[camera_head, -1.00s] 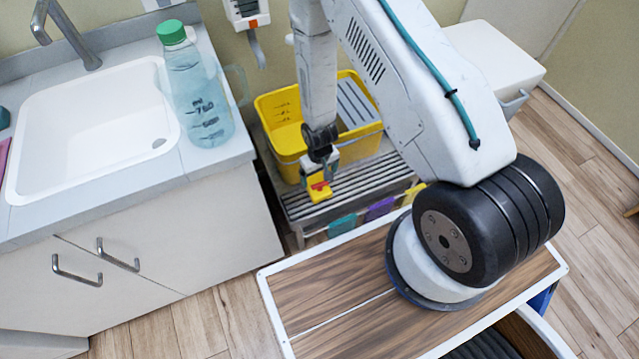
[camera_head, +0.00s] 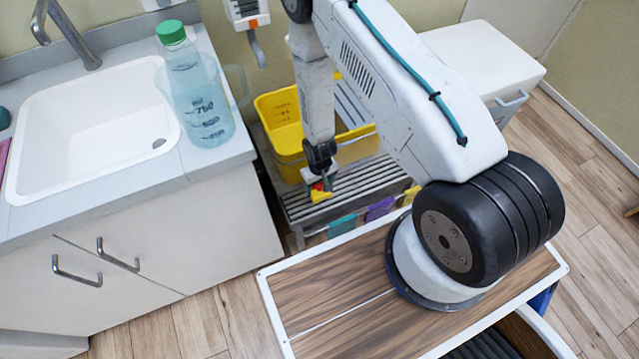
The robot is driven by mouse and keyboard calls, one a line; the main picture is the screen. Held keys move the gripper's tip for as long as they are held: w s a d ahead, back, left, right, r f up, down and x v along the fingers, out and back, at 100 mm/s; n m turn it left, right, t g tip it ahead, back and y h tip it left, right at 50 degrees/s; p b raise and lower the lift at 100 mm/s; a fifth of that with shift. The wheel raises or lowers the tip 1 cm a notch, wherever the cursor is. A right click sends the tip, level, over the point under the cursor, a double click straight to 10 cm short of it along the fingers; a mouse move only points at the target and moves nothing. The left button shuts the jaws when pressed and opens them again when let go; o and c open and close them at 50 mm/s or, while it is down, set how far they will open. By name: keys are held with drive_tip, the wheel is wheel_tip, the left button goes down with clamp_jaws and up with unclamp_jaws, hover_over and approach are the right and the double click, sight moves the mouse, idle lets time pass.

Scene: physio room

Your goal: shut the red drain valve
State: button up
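The yellow bucket (camera_head: 285,140) stands on a slatted grey bench beside the sink unit. A small red piece, which looks like the drain valve's handle (camera_head: 318,186), shows on a yellow part (camera_head: 320,196) low at the bucket's front. My gripper (camera_head: 321,182) points down right over the red piece and covers much of it. Whether they touch I cannot tell. The fingers are too small and too hidden to tell if they are open or shut.
The slatted bench (camera_head: 365,184) has coloured cloths along its front edge. A sink counter (camera_head: 215,155) with a large clear bottle (camera_head: 200,100) stands at the left. Wooden floor (camera_head: 575,170) is clear at the right.

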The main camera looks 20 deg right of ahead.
drive_tip(key=shift+n, duration=0.4)
drive_tip(key=o, duration=1)
drive_tip(key=shift+c, duration=0.2)
drive_tip(key=shift+r, duration=3.95)
